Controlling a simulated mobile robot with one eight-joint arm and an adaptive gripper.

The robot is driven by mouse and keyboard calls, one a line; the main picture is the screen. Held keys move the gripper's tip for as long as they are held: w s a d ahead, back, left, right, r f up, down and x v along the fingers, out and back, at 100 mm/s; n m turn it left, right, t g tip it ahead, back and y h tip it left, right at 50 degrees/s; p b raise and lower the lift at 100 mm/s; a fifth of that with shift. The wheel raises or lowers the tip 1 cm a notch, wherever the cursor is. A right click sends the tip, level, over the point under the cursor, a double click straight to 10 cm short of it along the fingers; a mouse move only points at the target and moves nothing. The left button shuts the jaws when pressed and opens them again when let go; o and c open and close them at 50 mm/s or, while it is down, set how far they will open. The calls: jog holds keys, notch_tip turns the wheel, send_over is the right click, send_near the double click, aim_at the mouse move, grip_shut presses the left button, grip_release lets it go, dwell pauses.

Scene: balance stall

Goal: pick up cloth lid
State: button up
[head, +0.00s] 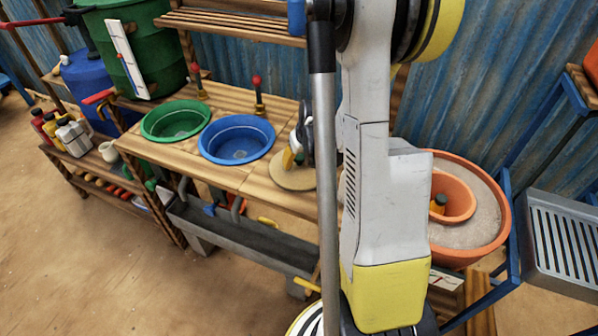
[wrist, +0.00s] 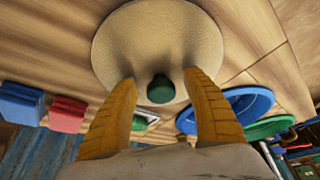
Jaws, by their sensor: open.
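The cloth lid is a round tan disc (wrist: 157,40) with a dark green knob (wrist: 161,89) at its middle. It lies on the wooden bench top. In the head view the lid (head: 290,178) shows to the right of the blue basin, partly hidden by my arm and gripper. My gripper (wrist: 161,88) is open, with its two yellow fingers on either side of the green knob in the wrist view. I cannot tell whether a finger touches the lid. In the head view only a part of my gripper (head: 291,157) shows, above the lid.
A blue basin (head: 237,139) and a green basin (head: 175,121) are set in the bench left of the lid. Red-topped taps (head: 258,96) stand behind them. An orange clay pot (head: 470,210) stands right of my arm. A grey slatted rack (head: 565,245) is at far right.

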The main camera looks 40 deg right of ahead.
jog(key=shift+w+f, duration=0.25)
jog(key=shift+f, duration=0.4)
jog(key=shift+r, duration=0.1)
grip_shut()
jog(key=shift+r, duration=0.1)
notch_tip(320, 180, up, 10)
jog(key=p, duration=0.4)
jog(key=shift+p, duration=0.3)
jog(key=c, duration=1.1)
grip_release()
grip_shut()
